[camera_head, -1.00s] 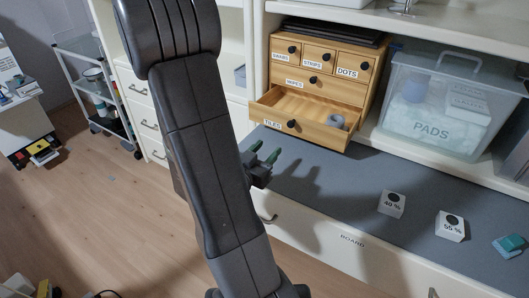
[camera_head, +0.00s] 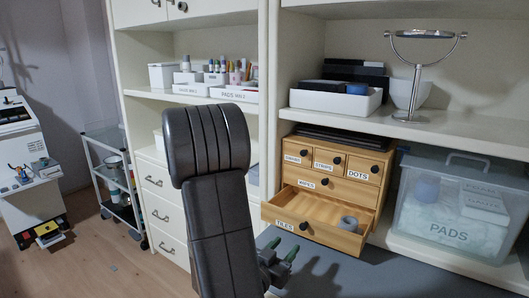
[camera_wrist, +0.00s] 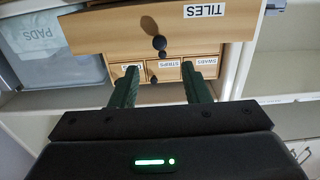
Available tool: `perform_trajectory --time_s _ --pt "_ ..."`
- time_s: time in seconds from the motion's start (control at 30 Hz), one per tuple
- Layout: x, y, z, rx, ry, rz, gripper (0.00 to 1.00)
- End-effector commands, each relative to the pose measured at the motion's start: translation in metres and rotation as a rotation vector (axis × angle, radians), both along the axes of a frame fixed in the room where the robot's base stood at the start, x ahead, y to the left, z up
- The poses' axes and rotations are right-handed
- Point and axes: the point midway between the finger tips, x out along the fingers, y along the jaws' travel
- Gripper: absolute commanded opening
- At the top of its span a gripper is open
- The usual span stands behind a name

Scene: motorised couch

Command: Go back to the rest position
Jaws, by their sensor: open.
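My gripper (camera_head: 283,262) is at the lower middle of the head view, partly hidden behind my dark arm. In the wrist view my gripper (camera_wrist: 160,85) shows two green fingers spread apart with nothing between them. The small wooden drawer cabinet (camera_head: 372,189) stands beyond it, with drawers labelled swabs, strips, dots, wipes and tiles. The tiles drawer (camera_head: 308,231) is pulled out, and a small grey round object (camera_head: 348,223) lies in it. In the wrist view the tiles drawer (camera_wrist: 180,30) appears upside down beyond the fingertips. The fingers look apart from it.
A clear pads box (camera_head: 450,205) stands right of the cabinet. A round mirror on a stand (camera_head: 417,75) and a white tray (camera_head: 335,103) are on the shelf above. A wheeled cart (camera_head: 112,185) stands at the left. The floor (camera_head: 90,265) between cart and cabinets looks mostly open.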

Motion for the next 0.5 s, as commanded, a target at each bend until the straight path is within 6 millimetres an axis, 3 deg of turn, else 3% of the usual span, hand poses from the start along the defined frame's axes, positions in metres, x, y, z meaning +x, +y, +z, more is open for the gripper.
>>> perform_trajectory --time_s 0.5 --pt "0.067 -0.047 0.000 0.001 0.000 -0.004 0.42"
